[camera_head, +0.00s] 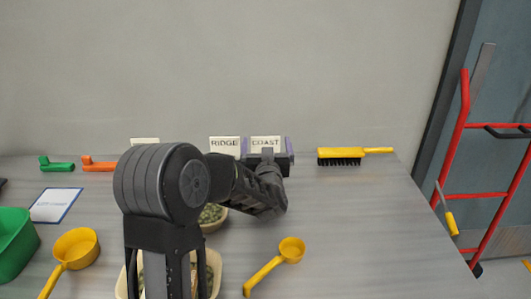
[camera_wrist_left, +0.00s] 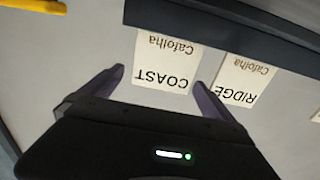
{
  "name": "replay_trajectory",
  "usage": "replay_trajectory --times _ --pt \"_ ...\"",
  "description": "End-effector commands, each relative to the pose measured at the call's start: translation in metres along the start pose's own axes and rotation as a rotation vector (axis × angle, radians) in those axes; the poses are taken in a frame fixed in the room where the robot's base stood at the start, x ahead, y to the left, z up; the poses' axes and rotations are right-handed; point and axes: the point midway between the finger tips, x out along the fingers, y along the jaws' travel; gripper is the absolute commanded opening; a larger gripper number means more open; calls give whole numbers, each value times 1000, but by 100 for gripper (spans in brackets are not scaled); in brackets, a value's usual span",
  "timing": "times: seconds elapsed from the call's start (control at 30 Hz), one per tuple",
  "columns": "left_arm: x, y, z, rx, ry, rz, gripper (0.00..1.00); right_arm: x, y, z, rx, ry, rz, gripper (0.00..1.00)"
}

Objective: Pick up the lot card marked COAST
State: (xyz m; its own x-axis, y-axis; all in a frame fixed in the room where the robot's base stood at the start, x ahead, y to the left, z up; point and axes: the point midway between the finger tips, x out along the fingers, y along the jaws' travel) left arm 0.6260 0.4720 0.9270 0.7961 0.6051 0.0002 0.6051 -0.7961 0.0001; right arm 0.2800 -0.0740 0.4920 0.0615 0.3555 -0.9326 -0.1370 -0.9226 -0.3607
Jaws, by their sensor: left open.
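The COAST lot card (camera_head: 265,141) is white with dark lettering and stands upright at the back of the table. In the left wrist view the card (camera_wrist_left: 165,72) appears upside down, its far end at a dark bar (camera_wrist_left: 230,28). My left gripper (camera_head: 267,150) is open, its two fingers spread to either side of the card. In the left wrist view the gripper (camera_wrist_left: 158,80) shows a gap on the left; its right finger is close to the card's corner, and contact is unclear. The RIDGE card (camera_head: 225,143) stands just left of COAST. My right gripper is out of view.
Another card (camera_head: 145,141) stands farther left, partly hidden by my arm. A yellow brush (camera_head: 340,154) lies right of COAST. A yellow scoop (camera_head: 290,250) and bowls of green pieces (camera_head: 212,215) are nearer.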

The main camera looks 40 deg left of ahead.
Motion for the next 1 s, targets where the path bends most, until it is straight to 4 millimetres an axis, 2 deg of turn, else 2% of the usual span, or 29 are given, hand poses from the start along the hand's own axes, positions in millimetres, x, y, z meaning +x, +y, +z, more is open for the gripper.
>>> replay_trajectory --times 0.3,0.4,1.0 --pt "42 -3 -2 1 0 -1 100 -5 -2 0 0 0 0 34" --pt "49 -3 -1 1 -1 -1 100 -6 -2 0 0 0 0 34" --pt "49 -3 -1 0 0 0 100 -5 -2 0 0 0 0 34"
